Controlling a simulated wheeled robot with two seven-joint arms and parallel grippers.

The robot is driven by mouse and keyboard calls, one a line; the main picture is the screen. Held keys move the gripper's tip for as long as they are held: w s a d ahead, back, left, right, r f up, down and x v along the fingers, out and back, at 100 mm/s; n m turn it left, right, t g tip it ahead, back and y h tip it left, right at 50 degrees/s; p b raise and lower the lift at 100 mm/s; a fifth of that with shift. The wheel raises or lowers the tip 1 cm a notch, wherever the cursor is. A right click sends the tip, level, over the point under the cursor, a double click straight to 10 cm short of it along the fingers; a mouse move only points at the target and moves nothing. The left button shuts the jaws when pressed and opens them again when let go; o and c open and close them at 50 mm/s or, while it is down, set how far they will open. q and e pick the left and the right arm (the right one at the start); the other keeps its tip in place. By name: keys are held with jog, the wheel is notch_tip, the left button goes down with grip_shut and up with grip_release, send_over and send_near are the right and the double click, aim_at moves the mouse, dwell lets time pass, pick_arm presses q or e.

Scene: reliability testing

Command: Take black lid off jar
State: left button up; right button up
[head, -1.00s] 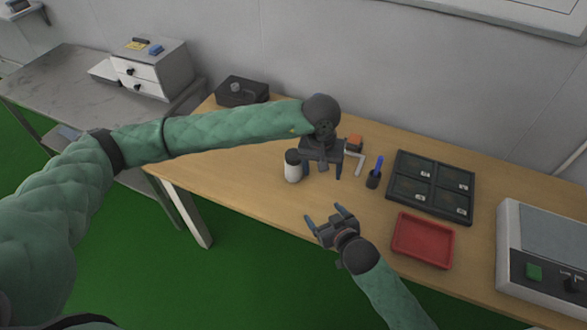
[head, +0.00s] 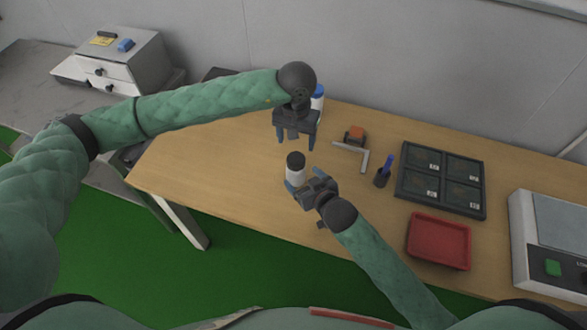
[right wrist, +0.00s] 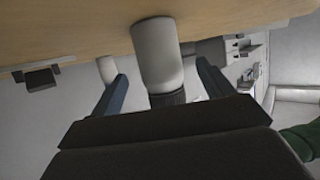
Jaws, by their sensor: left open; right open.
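A white jar (head: 295,173) with a black lid (head: 296,158) stands upright near the table's front edge. My left gripper (head: 296,145) is open and empty, pointing down just above and behind the lid in the head view. My right gripper (head: 301,179) is open and low beside the jar on its near side. In the right wrist view, the jar's white body (right wrist: 157,50) stands between the two open fingers (right wrist: 161,73), with visible gaps on both sides. The black lid (right wrist: 167,98) shows there too, partly hidden by the gripper body.
A bottle with a blue cap (head: 318,91) stands behind my left gripper. Table left of the jar is clear.

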aim_at(296, 159)
pick_arm(q)
jog(key=shift+w, duration=0.1)
pick_arm(e)
jog(key=x, duration=0.4)
jog(key=shift+w+a+f, duration=0.1)
jog(key=shift+w+a, duration=0.05)
jog(key=shift+w, duration=0.15)
jog(key=shift+w+a+f, duration=0.15)
jog(key=shift+w, duration=0.1)
grip_shut()
pick_arm(q)
jog(key=n, duration=0.4)
jog(key=shift+s+f+n, duration=0.2)
jog(key=shift+f+n, duration=0.1)
jog(key=shift+f, duration=3.7)
jog(key=shift+c, duration=0.2)
